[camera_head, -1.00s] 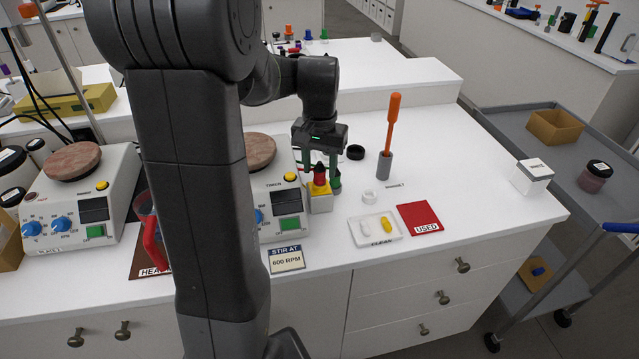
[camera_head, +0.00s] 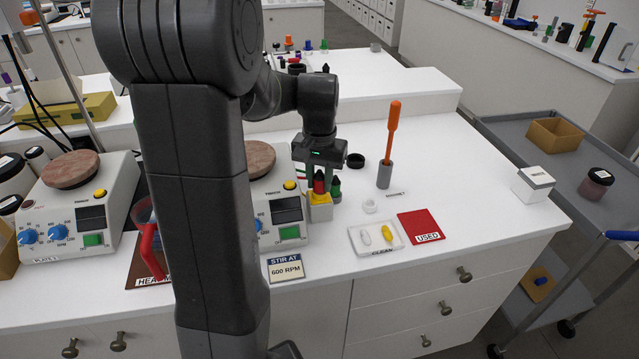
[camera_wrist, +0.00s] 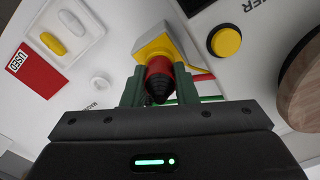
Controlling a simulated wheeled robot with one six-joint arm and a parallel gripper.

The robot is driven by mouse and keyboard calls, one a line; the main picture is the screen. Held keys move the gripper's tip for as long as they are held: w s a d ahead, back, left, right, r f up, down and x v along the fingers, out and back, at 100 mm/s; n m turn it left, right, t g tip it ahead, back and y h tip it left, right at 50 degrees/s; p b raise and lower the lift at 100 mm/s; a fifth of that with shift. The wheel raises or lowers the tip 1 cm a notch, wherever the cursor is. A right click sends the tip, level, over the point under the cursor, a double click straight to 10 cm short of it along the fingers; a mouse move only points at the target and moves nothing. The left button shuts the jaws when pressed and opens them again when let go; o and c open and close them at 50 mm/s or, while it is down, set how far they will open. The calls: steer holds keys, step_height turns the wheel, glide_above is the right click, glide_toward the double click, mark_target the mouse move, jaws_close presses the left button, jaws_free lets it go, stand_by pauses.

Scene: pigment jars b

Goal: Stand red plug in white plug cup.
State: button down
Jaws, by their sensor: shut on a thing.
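The red plug (camera_head: 319,186) has a black cone-shaped top; in the wrist view it shows as a red body (camera_wrist: 158,68) with the black cone towards me. It is upright at the yellow top of a small white-sided block (camera_head: 320,207); its lower end is hidden. My gripper (camera_head: 319,182) is shut on it, one green finger on each side, as the wrist view also shows (camera_wrist: 159,88). A small white round cup (camera_head: 370,206), apparently the white plug cup, stands on the bench to the right of the block, apart from my gripper. It shows in the wrist view (camera_wrist: 100,84).
A stirring hotplate (camera_head: 281,213) is close on the left. A grey holder (camera_head: 384,176) with a tall orange rod, a black ring (camera_head: 355,160), a clean tray (camera_head: 376,247) and a red card (camera_head: 421,226) surround the cup.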

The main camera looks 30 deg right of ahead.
mark_target(319, 174)
steer(key=shift+r+p, duration=0.8)
steer(key=shift+r, duration=0.1)
stand_by(0.4)
steer(key=shift+r+p, duration=1.85)
steer(key=shift+r, duration=0.35)
